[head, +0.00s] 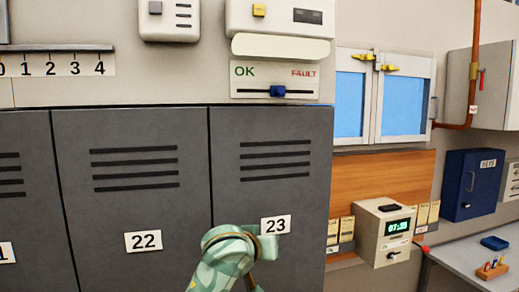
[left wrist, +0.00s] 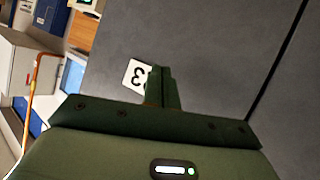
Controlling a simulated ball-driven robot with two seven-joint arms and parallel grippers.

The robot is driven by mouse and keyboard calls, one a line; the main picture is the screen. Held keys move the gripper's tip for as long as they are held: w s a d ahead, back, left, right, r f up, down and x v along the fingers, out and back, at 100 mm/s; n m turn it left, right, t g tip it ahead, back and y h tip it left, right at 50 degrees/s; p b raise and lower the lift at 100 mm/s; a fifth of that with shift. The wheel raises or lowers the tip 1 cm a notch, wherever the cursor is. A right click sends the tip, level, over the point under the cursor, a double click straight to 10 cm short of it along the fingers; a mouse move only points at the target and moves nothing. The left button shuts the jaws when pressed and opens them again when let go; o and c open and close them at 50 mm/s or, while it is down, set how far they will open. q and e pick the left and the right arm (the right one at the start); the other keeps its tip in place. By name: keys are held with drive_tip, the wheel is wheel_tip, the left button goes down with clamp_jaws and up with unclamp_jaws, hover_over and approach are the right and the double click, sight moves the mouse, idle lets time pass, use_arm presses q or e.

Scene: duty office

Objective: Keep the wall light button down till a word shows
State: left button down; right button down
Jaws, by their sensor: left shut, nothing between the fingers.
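The wall light unit (head: 280,47) is on the wall at the top middle of the head view, above the lockers. I can read no word in the window. My left gripper (left wrist: 162,88) is shut and empty in the left wrist view, in front of the locker door by the 23 label. Part of a green arm of mine shows low in the head view, well below the button. My right gripper is not in view.
Grey lockers (head: 266,150) fill the left and middle. An OK/FAULT slider panel (head: 275,80) with a blue knob sits below the light. A clock machine (head: 383,232) and a desk (head: 450,262) stand right.

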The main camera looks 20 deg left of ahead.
use_arm(q)
drive_tip(key=s+d+r+n+t+h+p, duration=0.1)
drive_tip(key=d+r+t, duration=0.1)
drive_tip(key=r, duration=1.3)
drive_tip(key=s+d+r+n+t+h, duration=0.1)
drive_tip(key=r+n, duration=0.1)
drive_tip(key=r, duration=1.3)
drive_tip(key=s+d+r+n+t, duration=0.1)
drive_tip(key=s+r, duration=0.4)
drive_tip(key=r, duration=0.5)
drive_tip(key=s+d+r+n+t+h, duration=0.1)
drive_tip(key=s+r, duration=0.4)
drive_tip(key=r, duration=0.5)
drive_tip(key=shift+d+r+t+h, duration=0.3)
drive_tip(key=shift+d, duration=0.1)
drive_tip(key=shift+w, duration=0.1)
